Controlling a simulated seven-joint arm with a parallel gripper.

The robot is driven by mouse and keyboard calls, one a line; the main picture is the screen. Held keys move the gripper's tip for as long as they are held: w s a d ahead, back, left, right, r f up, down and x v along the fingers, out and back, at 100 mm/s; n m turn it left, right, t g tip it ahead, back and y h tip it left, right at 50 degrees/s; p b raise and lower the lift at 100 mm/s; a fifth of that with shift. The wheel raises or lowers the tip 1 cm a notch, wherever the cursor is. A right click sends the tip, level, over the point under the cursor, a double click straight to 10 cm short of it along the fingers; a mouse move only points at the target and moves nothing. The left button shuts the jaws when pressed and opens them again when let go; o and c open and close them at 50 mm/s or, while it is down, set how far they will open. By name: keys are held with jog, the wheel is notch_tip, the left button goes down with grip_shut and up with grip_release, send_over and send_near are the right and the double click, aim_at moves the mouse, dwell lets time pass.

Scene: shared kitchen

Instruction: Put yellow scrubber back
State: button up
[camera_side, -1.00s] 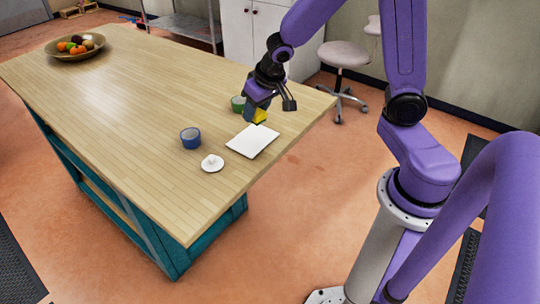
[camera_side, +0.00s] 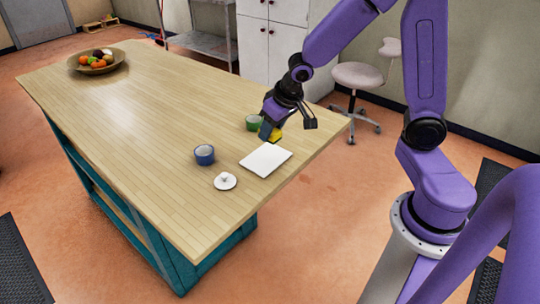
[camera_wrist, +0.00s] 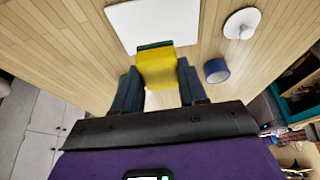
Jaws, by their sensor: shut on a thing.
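My gripper (camera_side: 271,134) is at the far right part of the wooden table, just behind the white board. It is shut on the yellow scrubber (camera_side: 276,134), which has a green layer on one side. In the wrist view the scrubber (camera_wrist: 157,68) sits between the two dark blue fingers, its green edge toward the white board (camera_wrist: 150,22). The white board (camera_side: 265,159) lies flat and bare in the side view. I cannot tell whether the scrubber touches the table.
A blue cup (camera_side: 204,154) and a round white lid-like piece with a knob (camera_side: 225,181) are left of the board. A fruit bowl (camera_side: 97,63) is at the far left. The middle of the table (camera_side: 140,110) is clear.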

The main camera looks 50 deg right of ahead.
jog(key=shift+s+d+r+m+h, duration=0.2)
jog(key=shift+s+d+m+h, duration=0.25)
jog(key=shift+m, duration=0.45)
jog(key=s+d+r+m+g+h, duration=0.4)
jog(key=s+d+m, duration=0.45)
jog(key=m, duration=0.75)
send_over(292, 134)
jog(key=a, duration=0.1)
jog(key=f, duration=0.9)
jog(key=shift+s+a, duration=0.2)
jog(key=shift+w+f, duration=0.2)
jog(key=shift+f, duration=1.55)
jog(key=shift+f, duration=0.1)
